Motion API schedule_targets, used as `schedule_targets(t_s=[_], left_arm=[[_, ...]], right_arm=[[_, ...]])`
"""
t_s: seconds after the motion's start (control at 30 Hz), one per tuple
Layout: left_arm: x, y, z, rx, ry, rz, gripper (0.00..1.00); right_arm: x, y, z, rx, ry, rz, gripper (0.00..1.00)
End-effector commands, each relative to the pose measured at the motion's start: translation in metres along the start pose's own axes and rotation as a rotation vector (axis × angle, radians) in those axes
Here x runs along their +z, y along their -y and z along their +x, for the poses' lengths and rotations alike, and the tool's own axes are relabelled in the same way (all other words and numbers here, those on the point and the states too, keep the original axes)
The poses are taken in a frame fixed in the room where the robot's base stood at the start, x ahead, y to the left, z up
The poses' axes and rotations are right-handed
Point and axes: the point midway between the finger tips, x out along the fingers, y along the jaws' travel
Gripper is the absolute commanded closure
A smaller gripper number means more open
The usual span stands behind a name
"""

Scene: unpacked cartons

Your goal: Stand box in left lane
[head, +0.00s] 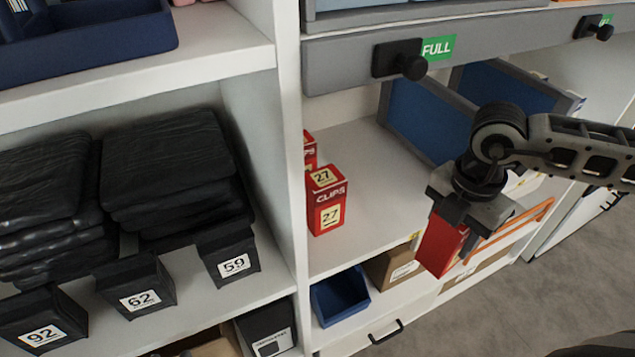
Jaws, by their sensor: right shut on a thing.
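My right gripper (459,212) comes in from the right and is shut on a red box (440,246). It holds the box upright or nearly so, in front of the shelf's front edge. The left lane lies between the white upright and the first blue divider (422,122). In it, a red CLIPS box (327,203) marked 27 stands near the left wall. A second red box (310,150) stands just behind it, partly hidden. The white shelf floor (375,190) to their right is bare. My left gripper is not in view.
A grey rail with a black knob (412,66) and a green FULL label (438,47) runs above the lane. A second blue divider (512,90) stands to the right. Below are a blue bin (338,298) and a brown carton (392,267). Black packs (165,165) fill the left bay.

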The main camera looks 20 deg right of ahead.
Motion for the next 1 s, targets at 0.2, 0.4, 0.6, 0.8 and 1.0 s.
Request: schedule_targets(t_s=[0.2,0.4,0.6,0.8,1.0], left_arm=[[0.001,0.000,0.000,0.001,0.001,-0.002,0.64],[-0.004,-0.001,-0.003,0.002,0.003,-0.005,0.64],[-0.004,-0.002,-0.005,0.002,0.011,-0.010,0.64],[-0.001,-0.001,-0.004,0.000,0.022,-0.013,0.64],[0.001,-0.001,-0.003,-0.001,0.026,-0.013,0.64]], right_arm=[[0.003,-0.002,-0.004,0.003,0.003,0.176,0.79],[0.001,-0.037,-0.006,0.009,-0.005,0.185,0.79],[0.003,-0.090,-0.006,0.007,-0.001,0.184,0.79],[0.004,-0.142,-0.006,0.005,0.000,0.183,0.79],[0.006,-0.173,-0.004,0.002,0.004,0.182,0.79]])
